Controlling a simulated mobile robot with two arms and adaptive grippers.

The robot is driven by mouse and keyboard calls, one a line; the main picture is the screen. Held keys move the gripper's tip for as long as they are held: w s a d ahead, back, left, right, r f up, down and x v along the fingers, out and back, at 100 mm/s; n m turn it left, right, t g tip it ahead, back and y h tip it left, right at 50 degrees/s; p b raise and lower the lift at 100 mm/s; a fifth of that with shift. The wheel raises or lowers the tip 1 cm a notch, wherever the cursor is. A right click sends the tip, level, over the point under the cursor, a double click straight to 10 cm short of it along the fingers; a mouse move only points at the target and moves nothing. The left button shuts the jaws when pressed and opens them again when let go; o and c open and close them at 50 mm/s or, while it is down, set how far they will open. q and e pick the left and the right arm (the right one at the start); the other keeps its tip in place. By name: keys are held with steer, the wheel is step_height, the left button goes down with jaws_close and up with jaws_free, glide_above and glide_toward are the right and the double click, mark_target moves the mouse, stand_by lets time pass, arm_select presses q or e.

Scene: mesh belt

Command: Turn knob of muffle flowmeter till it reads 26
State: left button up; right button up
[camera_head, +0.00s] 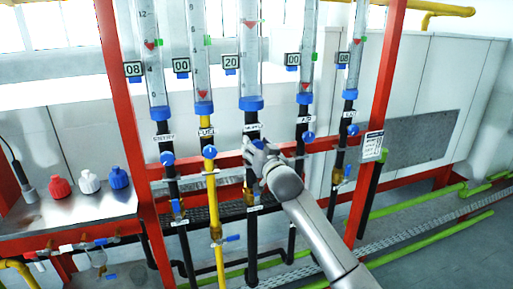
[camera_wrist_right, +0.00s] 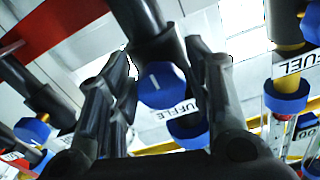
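The muffle flowmeter (camera_head: 250,60) is the middle clear tube, with a blue base and a display (camera_head: 231,62) reading 20. In the head view my right gripper (camera_head: 260,155) is at the pipe below this tube and covers part of the knob. My left gripper is not in view.
Neighbouring flowmeters have displays reading 08 (camera_head: 133,69), 00 (camera_head: 181,65), 00 (camera_head: 292,59) and 08 (camera_head: 343,57). The yellow fuel pipe (camera_head: 212,185) stands close to the left. Red frame posts (camera_head: 385,65) flank the row. A metal shelf (camera_head: 75,208) with coloured knobs is at left.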

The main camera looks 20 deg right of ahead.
steer(key=c, duration=0.7)
steer(key=shift+o, duration=0.2)
steer(key=shift+n, duration=0.4)
steer(key=n+p, duration=0.2)
steer(key=n, duration=0.2)
steer(key=shift+d+r+n+p, duration=0.1)
steer(key=shift+n+p, duration=0.2)
steer(key=shift+p, duration=0.05)
steer(key=n+p, duration=0.1)
steer(key=n, duration=0.4)
steer(key=shift+d+p, duration=0.1)
steer(key=shift+p, duration=0.3)
steer(key=o, duration=1.1)
steer(key=shift+c, duration=0.2)
